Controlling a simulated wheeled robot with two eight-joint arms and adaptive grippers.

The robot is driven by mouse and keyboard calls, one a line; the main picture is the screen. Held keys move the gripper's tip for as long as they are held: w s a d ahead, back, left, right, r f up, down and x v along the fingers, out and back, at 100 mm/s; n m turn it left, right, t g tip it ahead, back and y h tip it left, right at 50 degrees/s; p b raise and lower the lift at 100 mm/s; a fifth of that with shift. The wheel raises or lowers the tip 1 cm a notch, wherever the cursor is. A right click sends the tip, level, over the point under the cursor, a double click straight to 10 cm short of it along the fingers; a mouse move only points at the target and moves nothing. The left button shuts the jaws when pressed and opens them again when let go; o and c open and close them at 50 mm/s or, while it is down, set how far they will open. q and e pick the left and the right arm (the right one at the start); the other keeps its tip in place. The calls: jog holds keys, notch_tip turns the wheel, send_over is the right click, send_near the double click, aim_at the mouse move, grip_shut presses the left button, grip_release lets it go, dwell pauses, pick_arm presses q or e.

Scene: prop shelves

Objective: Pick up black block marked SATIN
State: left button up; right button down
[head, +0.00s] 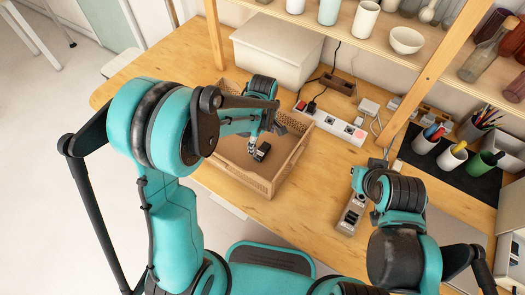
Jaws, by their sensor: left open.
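A small black block (263,151) lies inside the wooden crate (262,186) on the table. Light marks show on it, but I cannot read any lettering at this size. My left gripper (253,146) reaches down into the crate, open, with its fingers right beside the block. Part of the block may be hidden by the fingers, and I cannot tell whether they touch it. My right arm is at the right over the table; the fingers of its gripper (378,168) do not show clearly.
A white lidded box (278,50) stands behind the crate. A white power strip (331,123) lies right of it. A grey strip (352,214) lies near my right arm. Pen cups (426,141) stand at the right. A wooden shelf post (424,75) and shelves with cups rise behind.

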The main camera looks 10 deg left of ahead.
aim_at(262, 150)
pick_arm(q)
notch_tip(262, 150, down, 5)
jog(key=shift+r+b, duration=0.1)
jog(key=shift+b, duration=0.95)
jog(key=shift+c, duration=0.9)
jog(key=c, duration=1.1)
jog(key=shift+o, duration=0.2)
